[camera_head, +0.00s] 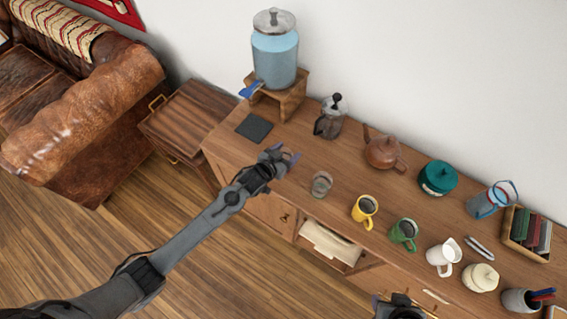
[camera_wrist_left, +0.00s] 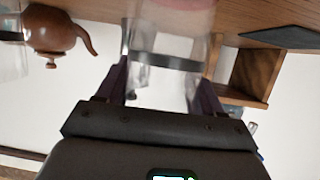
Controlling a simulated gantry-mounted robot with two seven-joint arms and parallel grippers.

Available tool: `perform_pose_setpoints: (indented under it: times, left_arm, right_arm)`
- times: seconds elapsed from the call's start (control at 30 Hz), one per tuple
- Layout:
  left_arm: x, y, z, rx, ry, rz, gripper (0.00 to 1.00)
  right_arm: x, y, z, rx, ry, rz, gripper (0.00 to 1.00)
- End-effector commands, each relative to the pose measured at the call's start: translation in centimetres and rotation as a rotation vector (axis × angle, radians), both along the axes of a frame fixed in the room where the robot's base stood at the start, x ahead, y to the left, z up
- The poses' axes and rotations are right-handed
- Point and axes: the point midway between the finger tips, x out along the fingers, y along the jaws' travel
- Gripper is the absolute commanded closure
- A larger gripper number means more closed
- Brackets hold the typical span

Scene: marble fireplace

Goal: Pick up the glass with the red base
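A clear glass with a pinkish-red base (camera_wrist_left: 180,18) is between the two fingers of my left gripper (camera_wrist_left: 163,88) in the left wrist view, which is upside down. The fingers are apart, one on each side of the glass; I cannot tell whether they touch it. In the head view my left gripper (camera_head: 283,158) is low over the wooden cabinet top (camera_head: 300,207), and the glass between its fingers is hard to make out. Another clear glass (camera_head: 321,183) stands to its lower right. My right gripper (camera_head: 400,304) is partly cut off at the bottom edge, its fingers unclear.
A dark mat (camera_head: 254,127) and a blue dispenser (camera_head: 275,55) on a wooden stand are behind the left gripper. A French press (camera_head: 329,121), brown teapot (camera_head: 383,153), yellow mug (camera_head: 364,209) and green mug (camera_head: 403,232) stand to the right. Farther right is crowded.

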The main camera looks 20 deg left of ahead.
Motion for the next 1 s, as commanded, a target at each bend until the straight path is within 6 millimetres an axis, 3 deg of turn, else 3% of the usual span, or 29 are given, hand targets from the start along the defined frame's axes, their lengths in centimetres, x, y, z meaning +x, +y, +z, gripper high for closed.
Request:
perform_pose_setpoints:
  times: [0.03, 0.3, 0.37, 0.67, 1.0]
  left_arm:
    - [0.0, 0.0, 0.0, 0.000, 0.000, 0.000, 0.43]
    - [0.0, 0.0, 0.0, 0.000, 0.000, 0.000, 0.84]
    - [0.0, 0.0, 0.1, 0.000, -0.001, 0.000, 0.90]
    - [0.0, 0.0, 0.6, -0.001, -0.003, 0.000, 0.91]
    - [0.0, 0.0, 5.6, 0.000, -0.005, 0.000, 0.91]
  right_arm:
    - [0.0, 0.0, 0.0, 0.001, 0.000, -0.001, 0.57]
    - [0.0, 0.1, 0.0, 0.004, 0.001, -0.003, 0.57]
    - [0.0, 0.1, 0.0, 0.004, 0.001, -0.003, 0.57]
    - [0.0, 0.1, 0.1, 0.004, 0.001, -0.002, 0.57]
    - [0.0, 0.0, 0.7, 0.000, 0.001, 0.000, 0.57]
